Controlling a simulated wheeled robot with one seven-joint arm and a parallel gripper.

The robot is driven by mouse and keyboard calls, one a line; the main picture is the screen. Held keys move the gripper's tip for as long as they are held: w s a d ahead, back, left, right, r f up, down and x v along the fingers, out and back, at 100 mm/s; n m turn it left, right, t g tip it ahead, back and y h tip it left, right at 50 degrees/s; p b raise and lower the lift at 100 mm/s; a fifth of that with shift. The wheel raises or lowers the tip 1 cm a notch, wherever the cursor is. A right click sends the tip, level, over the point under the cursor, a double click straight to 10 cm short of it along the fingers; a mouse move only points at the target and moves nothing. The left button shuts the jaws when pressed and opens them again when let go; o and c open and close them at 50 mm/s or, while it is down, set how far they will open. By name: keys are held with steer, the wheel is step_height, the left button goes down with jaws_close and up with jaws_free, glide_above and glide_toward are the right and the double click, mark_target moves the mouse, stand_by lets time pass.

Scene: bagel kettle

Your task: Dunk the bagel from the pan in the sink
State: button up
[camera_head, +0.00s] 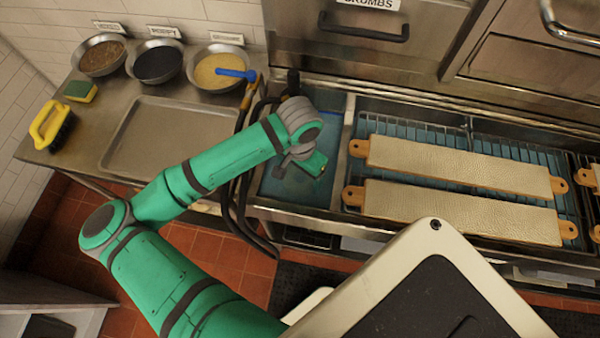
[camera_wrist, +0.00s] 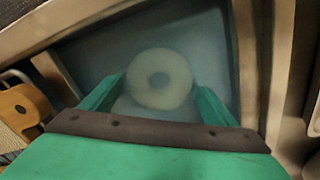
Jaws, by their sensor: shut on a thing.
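The bagel (camera_wrist: 165,92) is a pale ring with a dark hole, seen in the wrist view between the two green fingers. My gripper (camera_wrist: 159,86) is shut on it. The bagel looks soft and hazy against the bluish water of the sink (camera_wrist: 100,52); I cannot tell exactly how deep it sits. In the head view my gripper (camera_head: 312,163) points down into the sink (camera_head: 300,188), a narrow blue-water basin with a metal rim. The bagel is hidden there by my gripper. A flat metal pan (camera_head: 165,140) lies bare on the counter at left.
Bowls of dark seeds (camera_head: 157,64), brown topping (camera_head: 102,57) and yellow topping (camera_head: 220,68) stand behind the pan. A sponge (camera_head: 80,91) and a yellow-handled brush (camera_head: 48,125) lie at left. Long boards (camera_head: 455,165) rest on a rack right of the sink. Dark hoses hang near my arm.

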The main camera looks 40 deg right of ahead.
stand_by(0.4)
step_height(320, 180, up, 13)
stand_by(1.4)
